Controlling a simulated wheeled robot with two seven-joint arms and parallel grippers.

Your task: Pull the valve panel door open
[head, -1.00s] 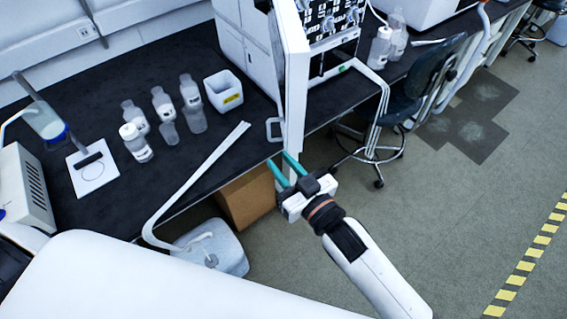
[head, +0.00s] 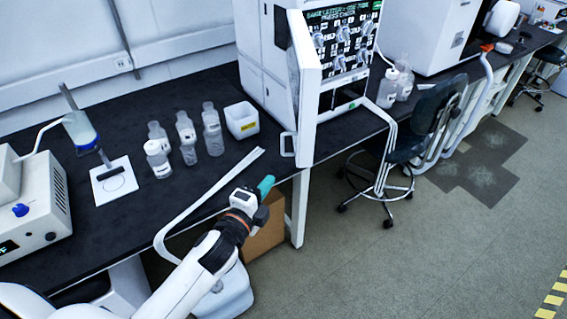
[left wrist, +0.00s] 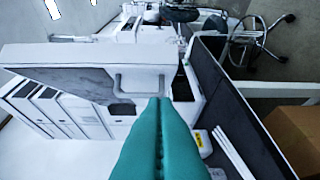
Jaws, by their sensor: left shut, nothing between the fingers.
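The valve panel door (head: 307,75) is a white panel that stands swung out from the front of a tall white cabinet, with the valve panel (head: 345,40) exposed beside it. Its loop handle (head: 283,145) is at the lower edge, over the bench edge. My left gripper (head: 265,187) is shut and empty, below and left of the handle and apart from it. In the left wrist view the teal fingers (left wrist: 160,105) are together, pointing toward the handle (left wrist: 140,92) on the door (left wrist: 70,58). My right gripper is not in view.
Several bottles (head: 186,138), a white bin (head: 242,121) and a stirring plate (head: 113,180) stand on the black bench (head: 80,226). A cardboard box (head: 267,228) is under the bench edge. A dark chair (head: 425,125) stands to the right. Floor in front is clear.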

